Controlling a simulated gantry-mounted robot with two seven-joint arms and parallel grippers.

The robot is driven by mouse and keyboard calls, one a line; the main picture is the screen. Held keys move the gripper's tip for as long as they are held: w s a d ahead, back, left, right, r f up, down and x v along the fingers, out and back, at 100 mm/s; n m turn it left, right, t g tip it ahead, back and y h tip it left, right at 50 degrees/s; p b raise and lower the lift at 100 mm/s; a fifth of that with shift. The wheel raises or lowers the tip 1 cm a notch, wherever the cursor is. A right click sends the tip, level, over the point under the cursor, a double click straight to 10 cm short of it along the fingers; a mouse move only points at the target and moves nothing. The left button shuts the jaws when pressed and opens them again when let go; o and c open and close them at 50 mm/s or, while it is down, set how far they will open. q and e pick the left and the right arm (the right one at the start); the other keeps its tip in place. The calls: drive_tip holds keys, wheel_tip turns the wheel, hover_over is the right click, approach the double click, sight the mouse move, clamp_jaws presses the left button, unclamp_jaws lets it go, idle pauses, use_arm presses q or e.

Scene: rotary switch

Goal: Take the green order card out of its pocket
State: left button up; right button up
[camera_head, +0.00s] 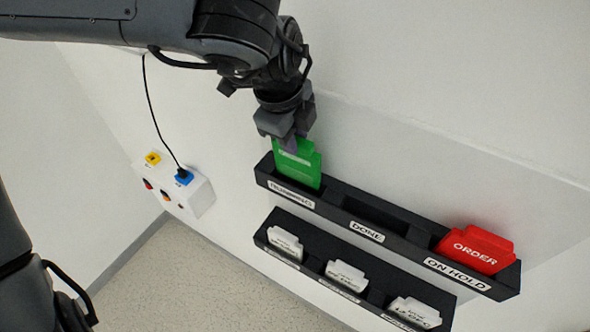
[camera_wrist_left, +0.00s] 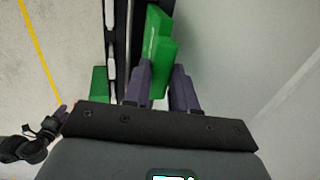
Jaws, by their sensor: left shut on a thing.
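The green order card (camera_head: 299,166) stands in the left pocket of the upper black rack (camera_head: 375,211); its lower edge is hidden behind the pocket's front. My left gripper (camera_head: 291,138) is above that pocket, shut on the card's top tab. In the left wrist view, the green card (camera_wrist_left: 160,50) shows beyond the fingers of my left gripper (camera_wrist_left: 165,85).
A red card (camera_head: 474,250) sits in the rack's right pocket, labelled ON HOLD. The middle pocket, labelled DONE, looks empty. A lower black rack (camera_head: 310,274) holds several white cards. A white control box (camera_head: 188,194) with coloured knobs and a cable is at the left.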

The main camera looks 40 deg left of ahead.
use_arm(q)
drive_tip(key=shift+r+p, duration=0.6)
drive_tip(key=shift+r, duration=0.7)
clamp_jaws()
drive_tip(key=shift+s, duration=0.1)
drive_tip(key=s+d+b, duration=0.1)
drive_tip(key=s+b, duration=0.2)
drive_tip(key=s, duration=0.3)
drive_tip(key=shift+s+d, duration=0.2)
drive_tip(key=shift+s, duration=0.1)
drive_tip(key=shift+r, duration=0.1)
